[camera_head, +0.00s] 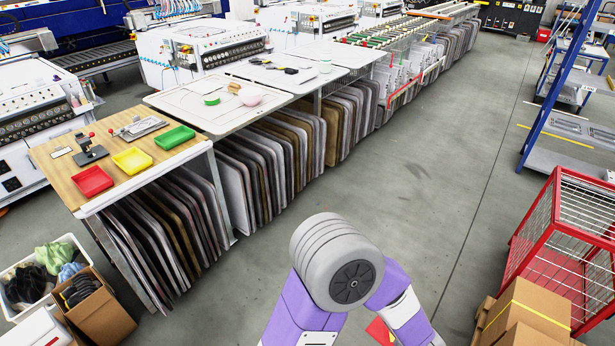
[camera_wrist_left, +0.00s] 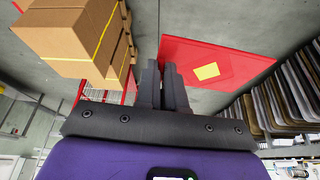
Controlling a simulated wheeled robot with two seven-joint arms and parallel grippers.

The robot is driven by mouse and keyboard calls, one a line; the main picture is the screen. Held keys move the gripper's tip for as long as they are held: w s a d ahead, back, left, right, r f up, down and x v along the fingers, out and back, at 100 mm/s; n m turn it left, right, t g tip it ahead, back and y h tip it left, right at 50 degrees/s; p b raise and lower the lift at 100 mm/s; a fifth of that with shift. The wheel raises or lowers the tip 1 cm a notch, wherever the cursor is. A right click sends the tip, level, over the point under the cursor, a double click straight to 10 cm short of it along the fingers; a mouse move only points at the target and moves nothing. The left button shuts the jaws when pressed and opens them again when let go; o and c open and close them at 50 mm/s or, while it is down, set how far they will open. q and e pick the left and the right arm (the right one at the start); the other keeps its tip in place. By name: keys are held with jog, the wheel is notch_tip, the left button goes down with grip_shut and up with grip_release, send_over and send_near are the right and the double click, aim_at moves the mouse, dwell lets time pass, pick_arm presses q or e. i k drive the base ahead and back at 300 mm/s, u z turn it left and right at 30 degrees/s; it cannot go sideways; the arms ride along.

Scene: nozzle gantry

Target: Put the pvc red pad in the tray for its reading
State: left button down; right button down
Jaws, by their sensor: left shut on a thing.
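The red pad (camera_wrist_left: 225,58) is a flat sheet with a yellow label (camera_wrist_left: 207,71), seen in the left wrist view. My left gripper (camera_wrist_left: 164,68) is shut on the pad near one edge, and the pad sticks out to the right of the fingers. In the head view only a small part of the pad (camera_head: 379,331) shows beside my purple arm; the gripper is hidden there. A red tray (camera_head: 93,181), a yellow tray (camera_head: 132,159) and a green tray (camera_head: 174,137) sit on a wood-topped bench (camera_head: 62,178) at the left. My right gripper is out of view.
A small gauge stand (camera_head: 91,149), a white card (camera_head: 61,152) and a clamp-like device (camera_head: 138,127) share the bench. Cardboard boxes (camera_head: 528,318) and a red wire cage (camera_head: 563,240) stand at right. A carton (camera_head: 96,307) stands before the bench. Grey floor between is open.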

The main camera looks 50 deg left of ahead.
aim_at(94, 183)
jog(key=i, duration=0.5)
jog(key=u, duration=2.8)
jog(key=i, duration=1.65)
jog(key=u, duration=4.6)
